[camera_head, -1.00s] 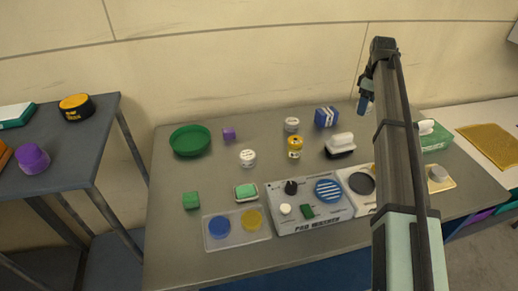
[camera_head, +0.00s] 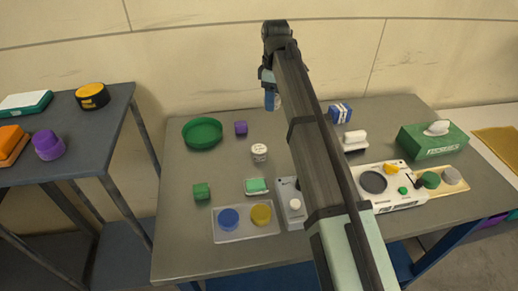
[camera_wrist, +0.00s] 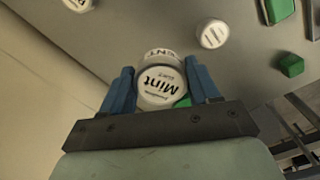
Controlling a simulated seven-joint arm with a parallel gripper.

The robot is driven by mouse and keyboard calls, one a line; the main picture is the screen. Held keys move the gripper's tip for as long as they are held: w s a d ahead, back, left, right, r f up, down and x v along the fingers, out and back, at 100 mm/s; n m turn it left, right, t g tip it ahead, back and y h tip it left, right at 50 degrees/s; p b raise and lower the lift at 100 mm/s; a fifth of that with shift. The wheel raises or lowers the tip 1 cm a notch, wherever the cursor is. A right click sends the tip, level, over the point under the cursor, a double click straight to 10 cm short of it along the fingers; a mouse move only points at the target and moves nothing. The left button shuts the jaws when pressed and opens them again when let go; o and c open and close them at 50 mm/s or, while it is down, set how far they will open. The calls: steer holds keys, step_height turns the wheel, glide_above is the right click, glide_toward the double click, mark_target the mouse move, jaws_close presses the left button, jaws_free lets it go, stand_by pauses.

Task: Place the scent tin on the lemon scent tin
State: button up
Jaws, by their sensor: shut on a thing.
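A white scent tin (camera_wrist: 160,88) marked "Mint" is between the two blue fingers of my gripper (camera_wrist: 162,90) in the wrist view, shut on its sides. In the head view my gripper (camera_head: 271,100) is raised above the back of the table; the held tin cannot be made out there. A white tin (camera_head: 259,152) with dark lettering stands on the table, also in the wrist view (camera_wrist: 214,33). Another white tin (camera_wrist: 78,4) is cut by the wrist view's top edge. I cannot read which tin is lemon. My arm hides part of the table.
A green cube (camera_head: 201,191), sponge dish (camera_head: 256,187) and clear tray (camera_head: 246,233) are in front. A white panel (camera_head: 392,187), brush (camera_head: 354,141) and tissue box (camera_head: 432,142) are right.

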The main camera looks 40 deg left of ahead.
glide_above(260, 149)
steer(key=w+a, duration=0.3)
steer(key=s+d+m, duration=0.3)
steer(key=m, duration=0.2)
steer(key=shift+s+f, duration=0.1)
steer(key=shift+f, duration=5)
steer(key=shift+f, duration=0.1)
steer(key=o, duration=1.1)
steer(key=shift+c, duration=0.2)
step_height(260, 149, up, 12)
